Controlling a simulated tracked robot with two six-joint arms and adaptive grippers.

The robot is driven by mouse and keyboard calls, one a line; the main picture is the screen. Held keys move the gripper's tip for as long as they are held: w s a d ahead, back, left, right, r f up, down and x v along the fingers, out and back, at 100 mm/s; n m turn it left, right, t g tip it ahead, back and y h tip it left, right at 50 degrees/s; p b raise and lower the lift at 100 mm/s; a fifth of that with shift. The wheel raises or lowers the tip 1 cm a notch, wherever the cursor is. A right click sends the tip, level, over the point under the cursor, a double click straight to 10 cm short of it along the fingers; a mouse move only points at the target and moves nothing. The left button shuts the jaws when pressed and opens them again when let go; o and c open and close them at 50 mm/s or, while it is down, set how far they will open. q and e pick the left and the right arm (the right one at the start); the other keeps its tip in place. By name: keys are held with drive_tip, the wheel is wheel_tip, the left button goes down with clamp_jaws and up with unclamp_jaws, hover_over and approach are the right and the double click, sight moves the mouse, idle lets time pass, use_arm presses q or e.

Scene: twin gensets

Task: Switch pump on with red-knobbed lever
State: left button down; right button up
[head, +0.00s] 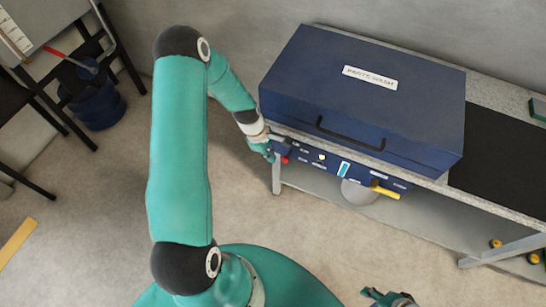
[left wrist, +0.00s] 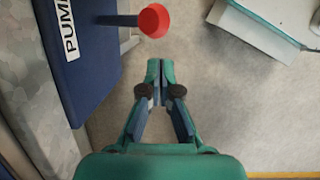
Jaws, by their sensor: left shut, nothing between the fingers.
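The red knob (head: 285,160) of the pump lever is at the left end of the blue front panel (head: 325,162) of the parts washer. In the left wrist view the red knob (left wrist: 154,21) sits on a dark lever shaft (left wrist: 120,20) that sticks out from the panel beside a partly cut-off "PUM" label (left wrist: 69,30). My left gripper (head: 268,153) is shut and empty. Its fingertips (left wrist: 160,70) are close to the knob with a visible gap. Part of my right gripper (head: 388,298) shows at the bottom edge; its jaws are unclear.
The blue washer lid (head: 365,90) is closed, with a black handle (head: 350,134). A yellow handle (head: 385,191), a blue-white gauge (head: 344,169) and a pale knob (head: 322,157) are on the panel. A dark mat (head: 500,155) lies right of the lid. The floor (head: 310,230) before the bench is clear.

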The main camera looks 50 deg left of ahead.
use_arm(q)
drive_tip(key=a+r+b, duration=0.1)
drive_tip(key=a+r, duration=0.3)
drive_tip(key=r, duration=0.5)
drive_tip(key=shift+s, duration=0.2)
drive_tip(key=s+d+f+m, duration=0.3)
drive_tip(key=d+m, duration=0.3)
drive_tip(key=d, duration=0.3)
drive_tip(key=s+d+f+m+h, duration=0.1)
drive_tip(key=s+d+f+m, duration=0.3)
drive_tip(key=d+m, duration=0.3)
drive_tip(key=s+d+f+m+g, duration=0.1)
drive_tip(key=s+d+f+m, duration=0.3)
drive_tip(key=d, duration=0.9)
drive_tip(key=f+m, duration=0.1)
drive_tip(key=m, duration=0.2)
drive_tip(key=shift+d+f, duration=0.15)
drive_tip(key=shift+f, duration=0.2)
